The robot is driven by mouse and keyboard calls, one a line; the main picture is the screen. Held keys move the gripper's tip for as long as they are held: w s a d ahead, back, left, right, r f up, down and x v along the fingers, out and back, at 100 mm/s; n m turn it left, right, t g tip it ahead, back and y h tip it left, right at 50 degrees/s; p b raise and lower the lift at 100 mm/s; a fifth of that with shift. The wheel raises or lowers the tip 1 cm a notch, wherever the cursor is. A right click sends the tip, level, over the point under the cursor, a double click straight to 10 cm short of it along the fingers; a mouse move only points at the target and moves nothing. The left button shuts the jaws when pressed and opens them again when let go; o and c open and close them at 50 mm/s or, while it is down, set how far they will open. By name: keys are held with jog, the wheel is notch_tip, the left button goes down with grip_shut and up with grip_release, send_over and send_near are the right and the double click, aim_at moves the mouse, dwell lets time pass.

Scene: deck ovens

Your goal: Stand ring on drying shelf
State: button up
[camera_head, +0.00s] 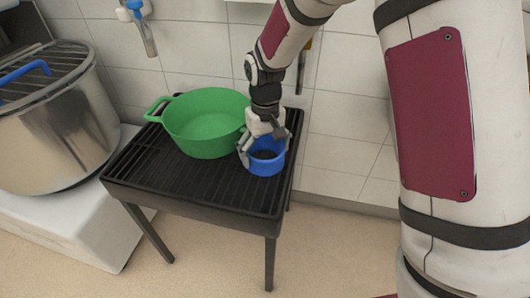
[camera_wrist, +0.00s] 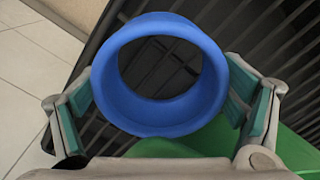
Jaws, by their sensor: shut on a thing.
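The blue ring (camera_head: 266,170) is a short open cylinder at the right front part of the black slatted drying shelf (camera_head: 190,178). My gripper (camera_head: 264,146) points down at it and is shut on it. In the wrist view, my finger pads (camera_wrist: 160,92) lie on the left and right sides of the ring (camera_wrist: 158,121), and shelf slats (camera_wrist: 275,65) show through its hole. The ring looks about upright, with its opening facing up. I cannot tell whether its underside touches the slats or is just above them.
A green two-handled pot (camera_head: 205,140) stands on the shelf just left of the ring, close to my gripper. A large steel pot (camera_head: 60,130) stands on a white block (camera_head: 75,220) at left. A tiled wall (camera_head: 340,140) is behind. The shelf's front left is clear.

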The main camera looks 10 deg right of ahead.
jog(key=shift+r, duration=0.1)
jog(key=shift+f, duration=0.2)
jog(key=o, duration=1)
jog(key=shift+r, duration=0.1)
notch_tip(320, 180, up, 12)
jog(key=p, duration=0.4)
jog(key=shift+r, duration=0.15)
